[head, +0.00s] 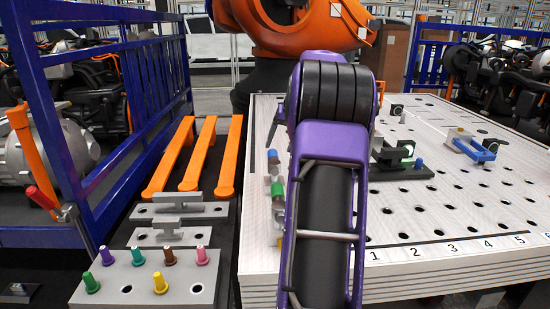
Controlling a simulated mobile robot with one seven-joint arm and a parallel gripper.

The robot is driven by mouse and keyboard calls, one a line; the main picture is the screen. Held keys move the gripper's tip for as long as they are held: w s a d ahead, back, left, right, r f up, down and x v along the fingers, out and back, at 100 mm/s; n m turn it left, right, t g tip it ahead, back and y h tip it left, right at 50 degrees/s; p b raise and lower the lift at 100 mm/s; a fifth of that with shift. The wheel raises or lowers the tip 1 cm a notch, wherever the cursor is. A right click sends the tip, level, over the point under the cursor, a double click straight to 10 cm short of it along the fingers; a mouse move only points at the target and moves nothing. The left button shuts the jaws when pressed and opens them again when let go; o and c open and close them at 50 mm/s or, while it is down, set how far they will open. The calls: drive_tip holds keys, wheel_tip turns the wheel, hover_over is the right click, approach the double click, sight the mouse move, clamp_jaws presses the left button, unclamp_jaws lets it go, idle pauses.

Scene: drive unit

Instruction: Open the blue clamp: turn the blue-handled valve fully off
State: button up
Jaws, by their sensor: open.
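A blue clamp (478,150) sits on the white perforated table (440,213) at the right, on a small light base. It is too small to tell whether it is open or closed. A column of small coloured parts (277,189), with green and blue among them, stands along the table's left edge. My arm partly hides them, and I cannot tell whether one is the blue-handled valve. My purple and black arm rises through the middle and bends away at the top. My gripper does not show.
A black clamp fixture (402,160) stands left of the blue clamp. At left, a grey block (149,279) holds several coloured pegs, near orange bars (205,155) and a blue railing (142,119). A large orange robot arm (310,25) stands behind. The table's front right is clear.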

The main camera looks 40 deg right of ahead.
sight(275, 157)
drive_tip(key=x, duration=0.6)
drive_tip(key=shift+f, duration=0.15)
drive_tip(key=shift+c, duration=0.3)
clamp_jaws()
idle(1.0)
